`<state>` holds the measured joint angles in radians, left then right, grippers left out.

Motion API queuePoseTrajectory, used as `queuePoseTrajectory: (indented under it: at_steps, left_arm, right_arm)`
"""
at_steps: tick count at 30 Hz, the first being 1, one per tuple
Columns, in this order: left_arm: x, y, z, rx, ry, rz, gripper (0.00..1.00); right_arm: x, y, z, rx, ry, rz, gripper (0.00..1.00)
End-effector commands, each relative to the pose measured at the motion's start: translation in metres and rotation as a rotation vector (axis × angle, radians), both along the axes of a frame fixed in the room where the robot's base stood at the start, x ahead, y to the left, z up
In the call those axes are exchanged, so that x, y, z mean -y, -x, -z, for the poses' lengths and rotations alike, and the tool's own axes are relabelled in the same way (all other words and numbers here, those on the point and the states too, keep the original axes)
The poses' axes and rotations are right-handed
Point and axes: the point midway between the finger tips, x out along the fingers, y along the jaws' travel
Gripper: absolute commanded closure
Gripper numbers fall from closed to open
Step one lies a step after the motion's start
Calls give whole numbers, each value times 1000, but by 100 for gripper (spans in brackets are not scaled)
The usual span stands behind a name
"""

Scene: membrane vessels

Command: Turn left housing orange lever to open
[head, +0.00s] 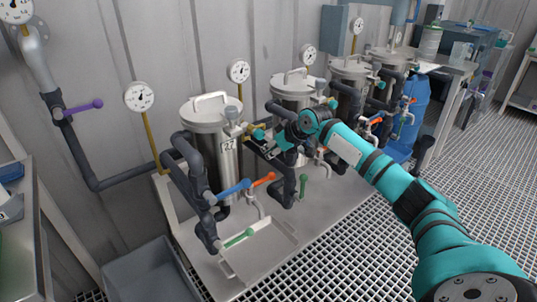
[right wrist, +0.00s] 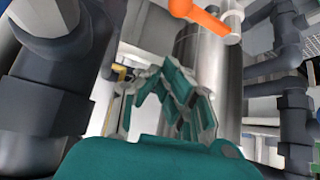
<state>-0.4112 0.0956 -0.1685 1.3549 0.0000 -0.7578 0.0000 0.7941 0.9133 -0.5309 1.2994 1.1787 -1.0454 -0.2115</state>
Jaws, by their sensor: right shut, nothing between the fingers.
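An orange lever also shows at the top of the right wrist view (right wrist: 200,14), above my fingers. My right gripper (head: 258,143) is shut and empty, beside the left housing, above the orange lever and apart from it. Its teal fingers show in the right wrist view (right wrist: 155,80). My left gripper is not in view.
Dark pipes (head: 190,180) run in front of the left housing. More housings (head: 292,90) stand to the right. A grey bin (head: 145,275) is at the front left. Grated floor (head: 350,250) is clear at the front right.

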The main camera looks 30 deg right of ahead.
Motion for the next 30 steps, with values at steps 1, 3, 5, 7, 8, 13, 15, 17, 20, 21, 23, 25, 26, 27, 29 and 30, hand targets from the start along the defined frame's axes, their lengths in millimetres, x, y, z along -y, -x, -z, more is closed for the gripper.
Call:
queuePoseTrajectory:
  at_steps: [1, 3, 5, 7, 8, 13, 15, 17, 20, 21, 23, 25, 26, 27, 29, 30]
  left_arm:
    - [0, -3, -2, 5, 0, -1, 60]
    - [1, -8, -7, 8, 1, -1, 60]
    - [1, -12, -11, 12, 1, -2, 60]
    - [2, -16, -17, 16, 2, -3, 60]
    - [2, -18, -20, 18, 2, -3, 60]
    - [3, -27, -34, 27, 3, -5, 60]
    - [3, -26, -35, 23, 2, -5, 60]
    - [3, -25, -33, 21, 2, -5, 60]
    - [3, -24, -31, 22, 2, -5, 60]
    - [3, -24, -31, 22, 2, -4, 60]
    - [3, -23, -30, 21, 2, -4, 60]
    - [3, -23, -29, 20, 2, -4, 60]
    - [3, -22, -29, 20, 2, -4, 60]
    - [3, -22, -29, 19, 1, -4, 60]
    - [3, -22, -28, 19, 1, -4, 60]
    - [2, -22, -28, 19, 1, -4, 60]
  right_arm:
    - [-3, -7, 9, -1, -4, 0, 100]
    - [-6, -17, 19, -1, -3, 0, 100]
    - [-8, -24, 28, -1, -2, 1, 100]
    - [-10, -32, 37, 0, -2, 1, 100]
    - [-11, -35, 40, -1, -2, 1, 100]
    - [-15, -51, 58, 0, -1, 1, 100]
    - [-11, -45, 60, 0, 4, 2, 100]
    - [-9, -38, 61, 0, 4, 0, 100]
    - [-7, -28, 63, -1, 5, 0, 100]
    - [-6, -25, 64, -1, 5, 0, 100]
    - [-5, -20, 65, -1, 3, 0, 100]
    - [-4, -16, 65, -1, 2, 0, 100]
    - [-4, -15, 66, -1, 2, 0, 100]
    - [-4, -14, 66, 0, 1, -1, 100]
    - [-4, -14, 66, 0, 1, -1, 100]
    - [-4, -13, 66, 0, 1, -1, 100]
